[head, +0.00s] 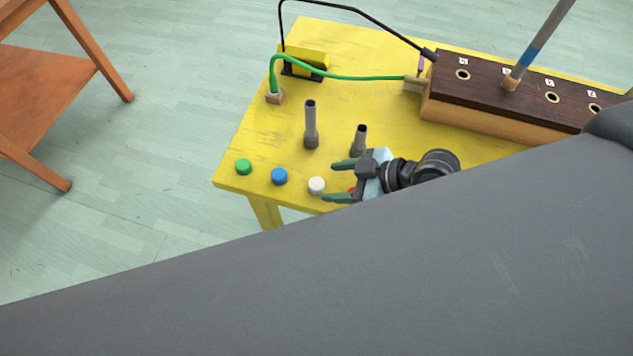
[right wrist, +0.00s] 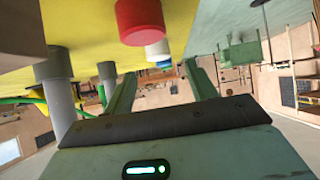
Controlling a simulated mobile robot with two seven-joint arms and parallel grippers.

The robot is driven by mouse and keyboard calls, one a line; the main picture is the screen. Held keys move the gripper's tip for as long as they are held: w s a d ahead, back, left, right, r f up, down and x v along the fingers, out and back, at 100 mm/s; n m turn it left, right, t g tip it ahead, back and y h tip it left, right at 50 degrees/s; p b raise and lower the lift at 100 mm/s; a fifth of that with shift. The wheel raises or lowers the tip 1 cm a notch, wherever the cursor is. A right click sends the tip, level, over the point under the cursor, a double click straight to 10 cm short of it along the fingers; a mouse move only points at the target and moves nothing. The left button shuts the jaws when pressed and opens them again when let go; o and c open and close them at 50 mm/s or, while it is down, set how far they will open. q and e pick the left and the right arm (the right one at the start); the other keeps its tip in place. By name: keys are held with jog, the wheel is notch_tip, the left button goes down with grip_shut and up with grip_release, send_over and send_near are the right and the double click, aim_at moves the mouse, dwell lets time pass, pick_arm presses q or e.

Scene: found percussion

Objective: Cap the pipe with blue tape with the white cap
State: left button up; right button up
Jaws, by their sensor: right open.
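The white cap (head: 316,185) sits on the yellow table near its front edge, between a blue cap and a red cap. The pipe with blue tape (head: 531,52) is a grey tube standing tilted in a hole of the dark wooden block (head: 486,82); its top is out of frame. My right gripper (head: 330,182) is open and empty, with its fingers pointing left, just right of the white cap. In the right wrist view the white cap (right wrist: 158,49) shows beyond the red cap, ahead of the open fingers (right wrist: 162,84). My left gripper is not in view.
Blue (head: 279,176) and green (head: 243,167) caps lie left of the white one; the red cap (head: 352,190) is partly hidden by my gripper. Two grey pipes stand behind, one tall (head: 311,125), one short (head: 359,141). A green cable (head: 345,77) crosses the table.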

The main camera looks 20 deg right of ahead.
aim_at(319, 184)
jog(key=shift+w+a+f, duration=0.2)
jog(key=shift+a+f, duration=0.05)
jog(key=shift+f, duration=0.05)
jog(key=x, duration=0.4)
jog(key=shift+f, duration=0.2)
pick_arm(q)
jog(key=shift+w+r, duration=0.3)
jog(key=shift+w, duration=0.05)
